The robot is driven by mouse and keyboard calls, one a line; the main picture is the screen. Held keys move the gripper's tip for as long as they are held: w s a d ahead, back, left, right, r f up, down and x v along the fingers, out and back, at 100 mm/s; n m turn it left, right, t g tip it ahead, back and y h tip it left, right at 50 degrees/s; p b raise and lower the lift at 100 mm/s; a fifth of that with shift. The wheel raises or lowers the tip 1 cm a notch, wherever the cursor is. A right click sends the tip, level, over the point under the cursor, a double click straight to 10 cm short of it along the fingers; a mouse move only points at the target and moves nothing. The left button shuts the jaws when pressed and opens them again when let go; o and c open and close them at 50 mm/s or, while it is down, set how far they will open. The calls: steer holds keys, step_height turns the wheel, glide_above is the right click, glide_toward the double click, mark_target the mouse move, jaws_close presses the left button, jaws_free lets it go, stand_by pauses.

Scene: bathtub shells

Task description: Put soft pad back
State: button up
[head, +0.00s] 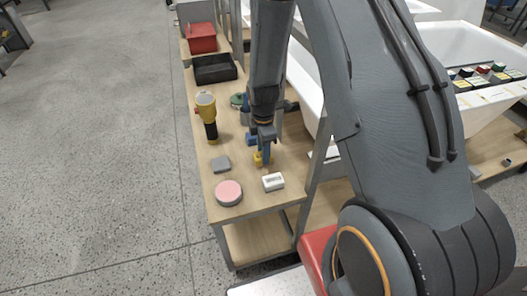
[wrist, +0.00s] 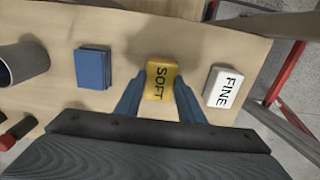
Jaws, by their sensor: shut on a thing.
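The soft pad (wrist: 163,70) is a yellow block marked SOFT. It sits between the two blue fingers of my gripper (wrist: 160,88) in the wrist view. My gripper is shut on it. In the head view the yellow pad (head: 258,159) shows small below my gripper, over the wooden bench. Whether it touches the bench top is hard to tell. A white block marked FINE (wrist: 223,87) lies to its right in the wrist view, apart from it. A blue block (wrist: 93,68) lies to its left, with a wider gap.
The wooden bench (head: 208,180) also holds a grey pad (head: 221,164), a pink-topped disc (head: 229,192), a yellow-and-black tool (head: 207,115), a black tray (head: 214,68) and a red bin (head: 202,38). White bathtub shells (head: 482,45) stand to the right. Open floor lies left.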

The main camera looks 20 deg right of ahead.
steer(key=shift+f, duration=0.15)
steer(key=o, duration=1.1)
step_height(320, 180, up, 12)
steer(key=b, duration=0.2)
steer(key=s+r+m, duration=0.4)
steer(key=s+m, duration=0.4)
steer(key=m, duration=0.1)
steer(key=s+r+m, duration=0.3)
steer(key=s+m, duration=0.6)
steer(key=shift+s+r+t, duration=0.15)
steer(key=shift+r+t, duration=0.15)
steer(key=shift+r, duration=0.05)
